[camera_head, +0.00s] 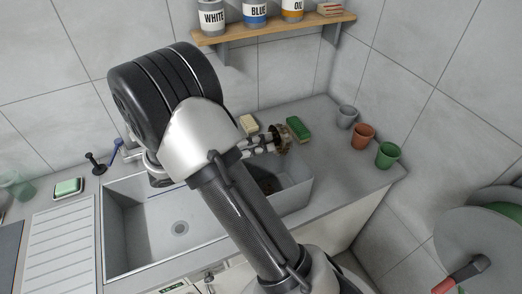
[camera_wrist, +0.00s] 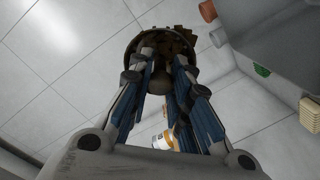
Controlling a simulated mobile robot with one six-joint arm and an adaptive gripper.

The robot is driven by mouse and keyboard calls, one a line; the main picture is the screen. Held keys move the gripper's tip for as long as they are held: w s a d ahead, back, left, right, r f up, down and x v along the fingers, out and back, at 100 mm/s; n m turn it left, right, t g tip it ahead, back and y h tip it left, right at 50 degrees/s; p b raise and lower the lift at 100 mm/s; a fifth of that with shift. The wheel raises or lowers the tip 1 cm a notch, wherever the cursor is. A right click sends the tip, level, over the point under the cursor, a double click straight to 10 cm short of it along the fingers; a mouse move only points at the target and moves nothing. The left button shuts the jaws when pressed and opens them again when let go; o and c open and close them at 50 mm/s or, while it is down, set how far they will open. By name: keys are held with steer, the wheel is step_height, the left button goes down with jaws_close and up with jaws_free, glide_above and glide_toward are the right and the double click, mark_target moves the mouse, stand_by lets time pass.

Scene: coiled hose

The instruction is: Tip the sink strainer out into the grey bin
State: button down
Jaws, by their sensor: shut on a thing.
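My gripper (camera_head: 266,146) is shut on the sink strainer (camera_head: 284,139), a small round brownish-metal piece above the back right of the sink. In the wrist view the strainer (camera_wrist: 134,46) sits at the fingertips of my gripper (camera_wrist: 160,66), with dark brown chunks showing in its round mouth. It looks tilted in the head view; how far I cannot tell. The grey bin (camera_head: 297,198) is an open box at the right end of the sink, lower than the strainer. Dark brown matter shows inside it. My arm hides its left part.
The sink basin (camera_head: 135,235) lies to the left. A cream block (camera_head: 249,124) and a green sponge (camera_head: 298,128) lie behind the gripper. Grey, terracotta (camera_head: 362,137) and green (camera_head: 388,155) cups stand at right. A shelf (camera_head: 275,31) with cans hangs above.

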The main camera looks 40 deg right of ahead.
steer(key=shift+w+a+f+h+b, duration=0.1)
steer(key=shift+f+h+b, duration=0.55)
steer(key=shift+b, duration=0.45)
steer(key=f+h+b, duration=0.1)
steer(key=h+b, duration=0.1)
steer(key=b, duration=0.2)
steer(key=shift+g, duration=0.4)
steer(key=shift+f+h+b, duration=0.15)
steer(key=shift+h+b, duration=0.5)
steer(key=shift+b, duration=0.5)
steer(key=shift+g, duration=0.3)
